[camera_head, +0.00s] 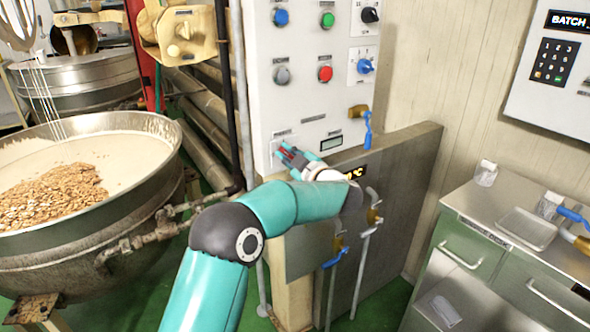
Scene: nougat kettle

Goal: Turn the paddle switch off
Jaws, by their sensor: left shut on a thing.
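The white control panel (300,95) stands in the middle of the view. My left arm reaches up from the bottom, and my left gripper (287,154) is at the panel's lower left, against a small switch plate (284,140). The gripper is shut on a small red part at that plate, which looks like the paddle switch. The fingers cover most of it, so I cannot tell which way it is set. My right gripper is not in view.
Above are a green button (327,20), a red button (325,73), a black knob (370,14) and a blue knob (365,66). A blue-handled valve (367,130) sits right of the gripper. A large kettle (150,190) of nuts stands left; a metal counter (480,210) stands right.

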